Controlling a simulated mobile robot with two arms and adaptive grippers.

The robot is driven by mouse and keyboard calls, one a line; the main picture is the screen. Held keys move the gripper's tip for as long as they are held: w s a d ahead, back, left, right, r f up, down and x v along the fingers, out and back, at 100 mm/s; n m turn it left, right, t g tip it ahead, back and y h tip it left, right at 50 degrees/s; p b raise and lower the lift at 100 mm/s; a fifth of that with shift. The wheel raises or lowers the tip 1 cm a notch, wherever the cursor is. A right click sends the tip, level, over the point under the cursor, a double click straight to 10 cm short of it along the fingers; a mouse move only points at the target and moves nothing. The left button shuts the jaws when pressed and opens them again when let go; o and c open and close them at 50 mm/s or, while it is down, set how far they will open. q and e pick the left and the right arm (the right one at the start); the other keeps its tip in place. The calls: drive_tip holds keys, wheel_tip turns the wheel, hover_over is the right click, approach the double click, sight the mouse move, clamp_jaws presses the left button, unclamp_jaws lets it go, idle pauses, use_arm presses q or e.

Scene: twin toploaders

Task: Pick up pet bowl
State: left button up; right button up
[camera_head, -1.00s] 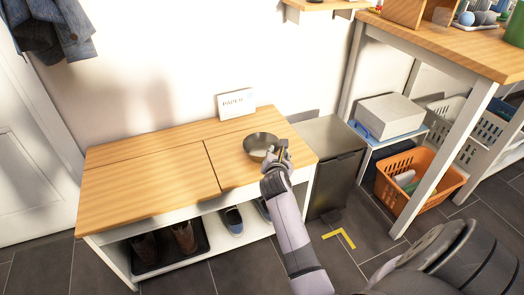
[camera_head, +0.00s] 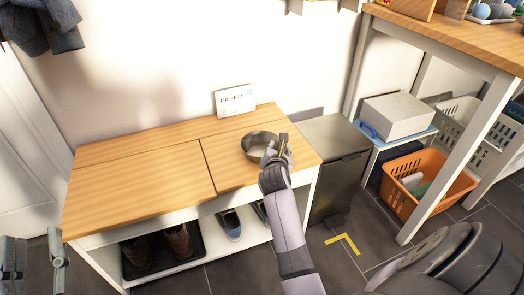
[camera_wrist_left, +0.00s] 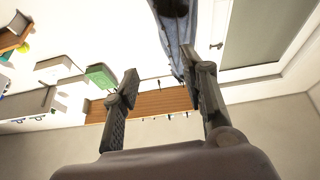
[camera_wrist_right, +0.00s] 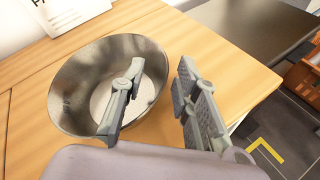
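The pet bowl (camera_head: 256,148), a round metal bowl, sits on the right part of the wooden bench top; it also shows in the right wrist view (camera_wrist_right: 80,85). My right gripper (camera_head: 280,146) is at the bowl's near right rim. In the right wrist view my right gripper (camera_wrist_right: 158,72) is open, one finger over the bowl's inside and the other outside its right rim. No firm contact can be made out. My left gripper (camera_head: 36,248) is at the lower left of the head view, away from the bowl. It is open and empty in the left wrist view (camera_wrist_left: 160,65).
Shoes (camera_head: 180,240) are on the shelf below. A dark bin (camera_head: 340,170) stands right of the bench, then an orange basket (camera_head: 440,200) beneath a table. The bench's left part is clear.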

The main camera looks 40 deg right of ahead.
drive_tip(key=shift+w+d+f+b, duration=0.2)
drive_tip(key=shift+w+d+b, duration=0.1)
drive_tip(key=shift+w, duration=0.1)
use_arm(q)
drive_tip(key=r+t, duration=0.1)
drive_tip(key=s+r, duration=0.1)
drive_tip(key=r+t, duration=0.1)
drive_tip(key=shift+s+d+r+t+h, duration=0.2)
drive_tip(key=shift+s+d+t+h, duration=0.05)
drive_tip(key=shift+d+t+h, duration=0.1)
use_arm(e)
clamp_jaws()
